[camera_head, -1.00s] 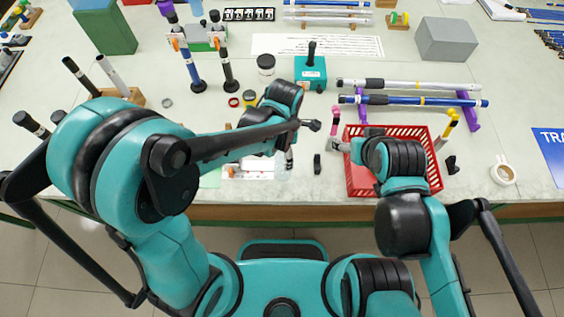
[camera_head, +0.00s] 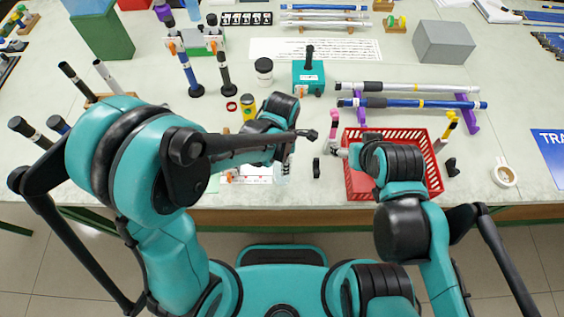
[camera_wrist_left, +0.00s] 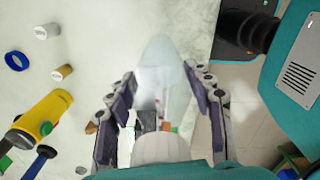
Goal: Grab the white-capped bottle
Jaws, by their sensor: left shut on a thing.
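The bottle (camera_wrist_left: 163,75) is clear and pale, with a white cap (camera_wrist_left: 160,148) at the near end in the left wrist view. My left gripper (camera_wrist_left: 165,100) has its fingers on both sides of the bottle and is shut on it. In the head view my left gripper (camera_head: 287,150) is over the front edge area of the table, mostly hidden by its own arm. Only a small pale part of the bottle (camera_head: 281,174) shows below it. My right gripper (camera_head: 337,150) is at the left rim of the red basket; its fingers are too small to judge.
A small black piece (camera_head: 317,168) stands between the grippers. A cup (camera_head: 504,176) is at right.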

